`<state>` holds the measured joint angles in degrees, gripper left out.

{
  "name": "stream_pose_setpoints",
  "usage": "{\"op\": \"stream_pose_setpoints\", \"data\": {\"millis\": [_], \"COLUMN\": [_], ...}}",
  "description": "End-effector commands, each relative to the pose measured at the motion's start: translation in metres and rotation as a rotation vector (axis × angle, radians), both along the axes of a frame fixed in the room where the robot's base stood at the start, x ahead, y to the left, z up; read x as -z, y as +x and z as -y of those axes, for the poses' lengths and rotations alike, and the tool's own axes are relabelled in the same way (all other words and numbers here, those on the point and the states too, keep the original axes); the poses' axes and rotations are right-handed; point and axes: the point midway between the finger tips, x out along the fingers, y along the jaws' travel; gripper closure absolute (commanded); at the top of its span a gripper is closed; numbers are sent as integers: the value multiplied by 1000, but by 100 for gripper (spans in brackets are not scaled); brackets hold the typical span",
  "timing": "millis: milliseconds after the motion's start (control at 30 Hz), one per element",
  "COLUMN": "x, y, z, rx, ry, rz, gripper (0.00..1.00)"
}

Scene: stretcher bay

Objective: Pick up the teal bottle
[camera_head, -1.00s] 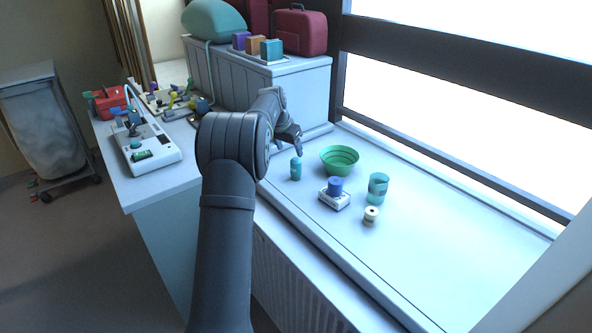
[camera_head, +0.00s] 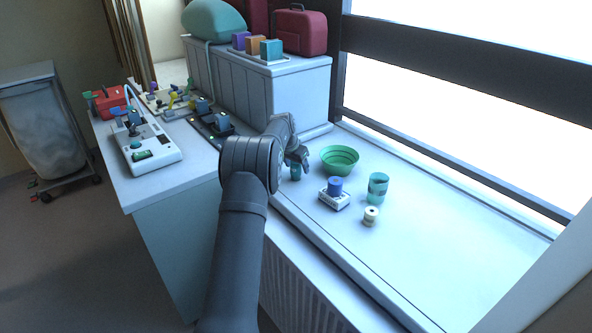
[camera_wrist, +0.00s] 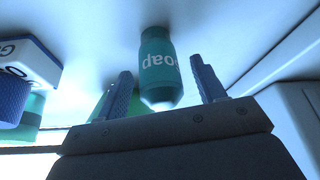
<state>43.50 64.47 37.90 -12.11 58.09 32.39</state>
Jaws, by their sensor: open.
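The teal bottle (camera_head: 295,175) stands on the white sill, mostly hidden behind my gripper in the head view. In the wrist view the bottle (camera_wrist: 160,70) shows white lettering reading "soap", upside down in that picture. My gripper (camera_head: 298,160) is over and close to it. In the wrist view the two dark ridged fingers of my gripper (camera_wrist: 159,75) are spread, one on each side of the bottle in the picture. There is a gap on both sides, and I see no contact. Whether the bottle is fully between the fingers in depth I cannot tell.
A green bowl (camera_head: 340,159) stands close right of the bottle. Further right are a white box (camera_head: 334,200) with a blue cylinder (camera_head: 335,185) on it, a teal cup (camera_head: 377,187) and a cream spool (camera_head: 371,215). The sill's right part is clear.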

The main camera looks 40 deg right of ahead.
Motion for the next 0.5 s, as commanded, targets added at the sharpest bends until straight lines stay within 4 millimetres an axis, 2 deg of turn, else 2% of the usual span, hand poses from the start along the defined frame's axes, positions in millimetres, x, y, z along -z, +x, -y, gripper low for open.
{"op": "stream_pose_setpoints", "data": {"millis": [100, 333, 500], "x": [0, -1, -1], "y": [0, 0, 0], "z": [0, 0, 0], "rx": [0, 0, 0], "ry": [0, 0, -1], "rz": [0, 0, 0], "gripper": [39, 84, 86]}}
